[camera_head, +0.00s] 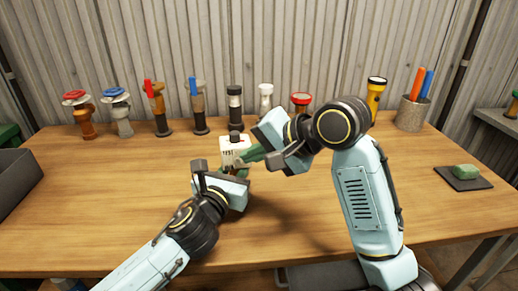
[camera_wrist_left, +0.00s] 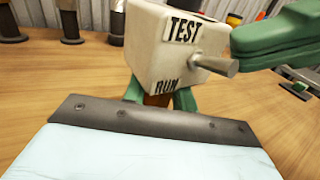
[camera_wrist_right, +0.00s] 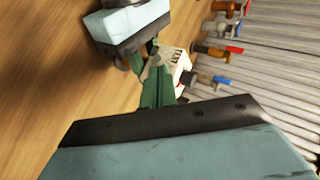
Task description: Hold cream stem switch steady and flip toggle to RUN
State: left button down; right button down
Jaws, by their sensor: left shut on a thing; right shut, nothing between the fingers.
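The cream switch (camera_wrist_left: 155,45) is a box marked TEST at the top and RUN at the bottom, on a brown stem (camera_wrist_left: 157,100). It also shows in the head view (camera_head: 233,150). My left gripper's green fingers close on the stem below the box (camera_wrist_left: 158,97); the box stands roughly upright. The grey toggle (camera_wrist_left: 212,64) juts out between the two words, its tip slightly low in the left wrist view. My right gripper (camera_head: 250,156) is shut and empty. Its green fingertips (camera_wrist_left: 240,38) lie just above the toggle, at or very near it; contact is unclear.
Along the back stand several stemmed fittings, including red-topped (camera_head: 76,98) and white-topped (camera_head: 266,96) ones, and a yellow torch (camera_head: 375,92). A grey cup (camera_head: 412,113) holds orange and blue sticks. A green block (camera_head: 466,171) lies on a dark pad at right. A grey bin (camera_head: 14,178) is at left.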

jog(key=shift+s+f+n+t, duration=0.3)
jog(key=shift+f+t, duration=0.1)
jog(key=shift+t, duration=0.4)
dwell(0.4)
jog(key=shift+s+f+n+t+y, duration=0.15)
jog(key=shift+f+n+t+y, duration=0.3)
jog(key=shift+t, duration=0.25)
jog(key=shift+s+f+n+t+y, duration=0.15)
jog(key=shift+f+n+t+y, duration=0.25)
jog(key=shift+t, duration=0.3)
jog(key=shift+r, duration=0.15)
jog(key=shift+d, duration=0.1)
jog(key=w+d+v, duration=0.1)
jog(key=v, duration=1.1)
jog(key=shift+d+r, duration=0.35)
jog(key=shift+d, duration=0.15)
